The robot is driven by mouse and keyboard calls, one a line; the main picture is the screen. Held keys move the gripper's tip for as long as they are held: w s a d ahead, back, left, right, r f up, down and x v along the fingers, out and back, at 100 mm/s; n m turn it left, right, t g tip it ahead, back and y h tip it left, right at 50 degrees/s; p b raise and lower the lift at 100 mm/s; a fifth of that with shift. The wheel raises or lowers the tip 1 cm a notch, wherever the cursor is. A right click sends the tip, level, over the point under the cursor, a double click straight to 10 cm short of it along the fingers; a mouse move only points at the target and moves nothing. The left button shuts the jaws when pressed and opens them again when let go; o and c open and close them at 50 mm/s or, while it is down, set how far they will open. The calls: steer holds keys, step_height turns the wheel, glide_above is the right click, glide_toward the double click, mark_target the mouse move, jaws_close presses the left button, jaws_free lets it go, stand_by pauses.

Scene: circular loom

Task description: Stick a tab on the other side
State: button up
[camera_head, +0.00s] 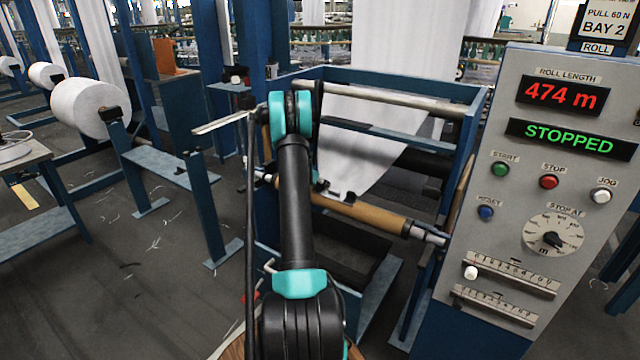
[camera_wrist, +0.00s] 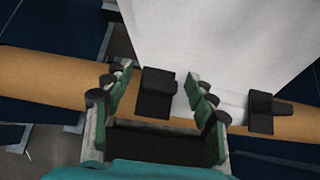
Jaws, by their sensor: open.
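The brown roll core (camera_head: 360,212) lies across the winder frame, and it also shows in the wrist view (camera_wrist: 50,80). White fabric (camera_head: 365,135) hangs down to it, with a narrowed lower end. In the wrist view, one black tab (camera_wrist: 157,92) sits at the left of the fabric's end (camera_wrist: 215,40), over the core. A second black tab (camera_wrist: 268,112) sits at the right of it. My gripper (camera_wrist: 160,86) is open, its green-padded fingers on either side of the left tab; contact cannot be told. My arm hides the gripper in the head view.
The blue winder frame (camera_head: 470,130) surrounds the core. A control panel (camera_head: 560,210) stands close at the right, reading 474 m and STOPPED. A white roll (camera_head: 85,107) on a stand is at the left. Dark floor (camera_head: 150,265) is open there.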

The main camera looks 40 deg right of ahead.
steer(key=v, duration=1.2)
steer(key=shift+s+a, duration=0.1)
